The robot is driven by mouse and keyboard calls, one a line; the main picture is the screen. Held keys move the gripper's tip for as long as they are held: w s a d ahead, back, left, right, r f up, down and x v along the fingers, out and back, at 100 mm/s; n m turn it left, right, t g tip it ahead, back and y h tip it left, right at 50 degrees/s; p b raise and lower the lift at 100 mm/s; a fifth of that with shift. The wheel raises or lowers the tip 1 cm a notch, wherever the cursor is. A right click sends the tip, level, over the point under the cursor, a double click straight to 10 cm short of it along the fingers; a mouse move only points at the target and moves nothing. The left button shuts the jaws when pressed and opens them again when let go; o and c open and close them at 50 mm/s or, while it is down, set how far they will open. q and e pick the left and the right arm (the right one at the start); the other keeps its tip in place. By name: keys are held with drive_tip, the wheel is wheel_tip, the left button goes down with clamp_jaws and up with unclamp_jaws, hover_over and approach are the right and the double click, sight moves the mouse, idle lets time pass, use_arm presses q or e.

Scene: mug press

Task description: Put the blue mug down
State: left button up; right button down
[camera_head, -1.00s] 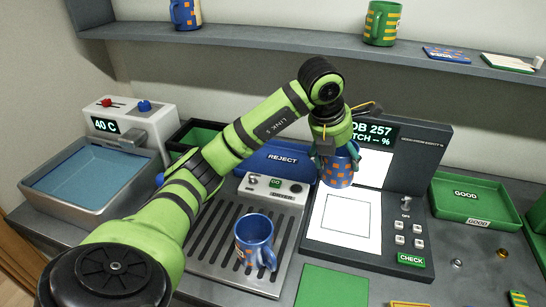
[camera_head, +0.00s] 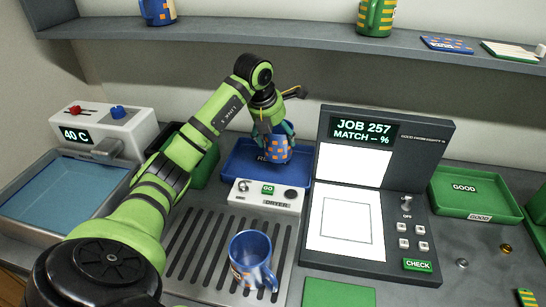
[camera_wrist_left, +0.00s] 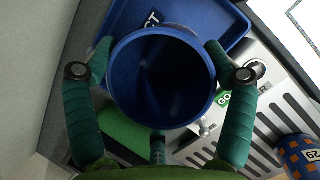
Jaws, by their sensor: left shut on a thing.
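My left gripper (camera_head: 273,132) is shut on a blue mug with orange squares (camera_head: 278,154). It holds the mug over the blue REJECT tray (camera_head: 233,161) behind the dryer. I cannot tell whether the mug touches the tray floor. In the left wrist view I look into the held mug's open mouth (camera_wrist_left: 162,85), with fingers on both sides of it. A second blue mug (camera_head: 252,262) stands upright on the dryer's slotted grate, its handle to the lower right. It shows partly in the wrist view (camera_wrist_left: 301,153). My right gripper is not in view.
The dryer panel (camera_head: 266,196) is in front of the tray. The JOB 257 check station (camera_head: 390,220) stands to the right with a bare white pad. A green GOOD tray (camera_head: 475,194) is empty. A water bath (camera_head: 60,195) is at left, and a shelf (camera_head: 280,38) runs above.

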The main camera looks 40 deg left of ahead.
sight(276, 156)
use_arm(q)
drive_tip(key=shift+d+f, duration=0.15)
drive_tip(key=shift+f, duration=0.65)
drive_tip(key=shift+s+f, duration=0.1)
drive_tip(key=shift+f, duration=0.65)
wheel_tip(276, 156, down, 4)
drive_tip(key=shift+r+p, duration=0.25)
drive_tip(key=shift+p, duration=0.45)
drive_tip(key=shift+f, duration=0.25)
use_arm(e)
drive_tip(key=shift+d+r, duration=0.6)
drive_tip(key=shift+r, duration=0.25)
use_arm(q)
drive_tip(key=shift+f, duration=0.15)
drive_tip(key=o, duration=1.3)
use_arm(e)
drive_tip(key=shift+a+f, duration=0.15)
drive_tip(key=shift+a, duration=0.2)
